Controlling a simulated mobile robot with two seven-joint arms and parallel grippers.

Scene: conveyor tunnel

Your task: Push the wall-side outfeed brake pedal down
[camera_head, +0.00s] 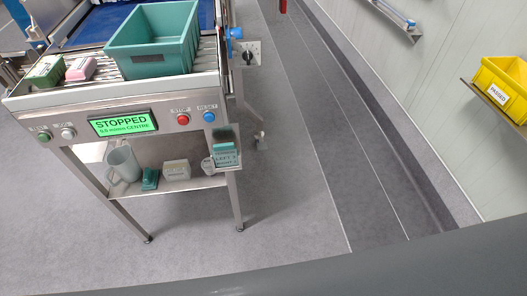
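A metal conveyor table (160,110) stands at the left, its green display reading STOPPED. On the wall-facing side of the table, a bent grey bar runs down to a small pale piece (261,137) close to the floor. It may be the brake pedal, but it is too small to tell, and I cannot tell whether it is up or down. Neither of my grippers shows in the head view.
A teal crate (155,55) sits on the conveyor. A lower shelf (180,187) holds a jug (124,164) and small items. A yellow bin (505,84) is on a wall shelf at right. Grey floor (300,160) between table and wall is clear.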

